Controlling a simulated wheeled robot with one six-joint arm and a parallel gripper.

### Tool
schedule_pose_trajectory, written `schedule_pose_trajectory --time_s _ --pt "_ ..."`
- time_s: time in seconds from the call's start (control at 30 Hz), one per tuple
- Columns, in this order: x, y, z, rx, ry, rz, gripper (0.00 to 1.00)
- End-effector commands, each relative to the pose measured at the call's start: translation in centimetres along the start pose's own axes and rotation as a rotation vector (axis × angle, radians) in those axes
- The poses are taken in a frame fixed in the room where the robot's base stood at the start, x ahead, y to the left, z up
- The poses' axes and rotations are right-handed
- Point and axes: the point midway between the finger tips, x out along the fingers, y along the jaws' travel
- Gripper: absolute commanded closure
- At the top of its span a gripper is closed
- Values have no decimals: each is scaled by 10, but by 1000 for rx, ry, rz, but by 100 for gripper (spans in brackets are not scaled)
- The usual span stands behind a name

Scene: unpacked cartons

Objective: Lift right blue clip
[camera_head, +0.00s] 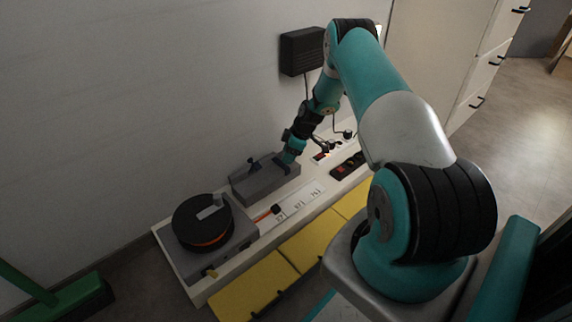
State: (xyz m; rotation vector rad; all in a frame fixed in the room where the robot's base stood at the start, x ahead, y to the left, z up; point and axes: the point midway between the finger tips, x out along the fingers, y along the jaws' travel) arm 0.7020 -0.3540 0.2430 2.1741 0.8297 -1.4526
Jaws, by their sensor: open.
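A grey box (262,186) lies on the long white bench against the wall. A dark blue clip (254,164) stands up on the left part of its top. A second, right-hand blue clip is not clearly seen; my gripper covers the right end of the box. My gripper (288,158) points down at that right end, close to its top. The fingers are small and dark in this view, and their gap is hard to make out. I cannot tell whether they touch the box or a clip.
A black reel (202,221) on a grey base sits left of the box. The white bench (168,252) also carries a labelled strip (300,201) and black devices (347,166). Yellow panels (247,287) line its front. A black wall box (302,51) hangs above.

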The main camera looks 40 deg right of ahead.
Motion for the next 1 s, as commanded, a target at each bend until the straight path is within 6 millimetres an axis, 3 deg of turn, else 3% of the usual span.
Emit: schedule_pose_trajectory --time_s 0.03,0.2,0.53,0.77,1.0 --pt "11 0 1 -1 0 1 52" --pt "24 0 0 1 0 1 52" --pt "26 0 0 1 0 1 52" --pt "25 0 0 1 0 0 100" --pt "26 -1 -5 -3 -6 -8 100"
